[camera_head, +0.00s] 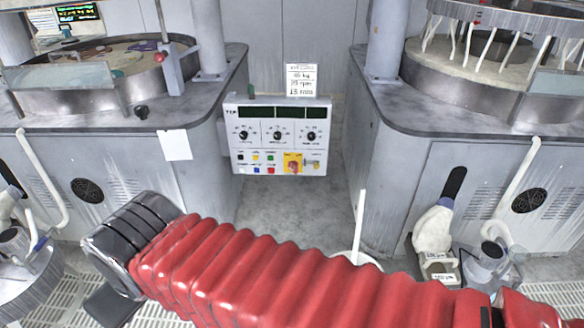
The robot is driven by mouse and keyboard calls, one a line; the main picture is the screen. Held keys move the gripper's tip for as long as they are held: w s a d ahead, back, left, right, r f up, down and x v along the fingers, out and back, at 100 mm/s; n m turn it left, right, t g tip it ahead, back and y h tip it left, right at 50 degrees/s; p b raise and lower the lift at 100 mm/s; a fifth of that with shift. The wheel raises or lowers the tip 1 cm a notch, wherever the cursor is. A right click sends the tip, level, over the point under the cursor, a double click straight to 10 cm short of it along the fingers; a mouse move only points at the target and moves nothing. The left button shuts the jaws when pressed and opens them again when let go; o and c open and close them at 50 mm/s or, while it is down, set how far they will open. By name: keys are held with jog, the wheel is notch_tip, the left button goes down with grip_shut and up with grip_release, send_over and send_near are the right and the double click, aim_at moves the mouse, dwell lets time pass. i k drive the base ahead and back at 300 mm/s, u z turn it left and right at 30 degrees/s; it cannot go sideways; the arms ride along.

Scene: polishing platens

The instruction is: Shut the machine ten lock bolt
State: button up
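Two grey polishing machines stand left (100,150) and right (460,150). I can read no number ten on either, so I cannot tell which is machine ten. No lock bolt can be made out for sure. A grey bracket (172,72) with a red knob stands at the left machine's basin rim. I cannot make out my gripper's fingers.
A control panel (277,137) with knobs and buttons hangs between the machines, a printed sign (301,80) above it. The gap's floor (290,205) looks clear, with a white upright rod (359,225) at its right. Jugs (490,265) and bottles stand lower right.

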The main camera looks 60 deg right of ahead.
aim_at(316, 163)
jog(key=u, duration=0.4)
jog(key=i, duration=1.7)
jog(key=z, duration=2.4)
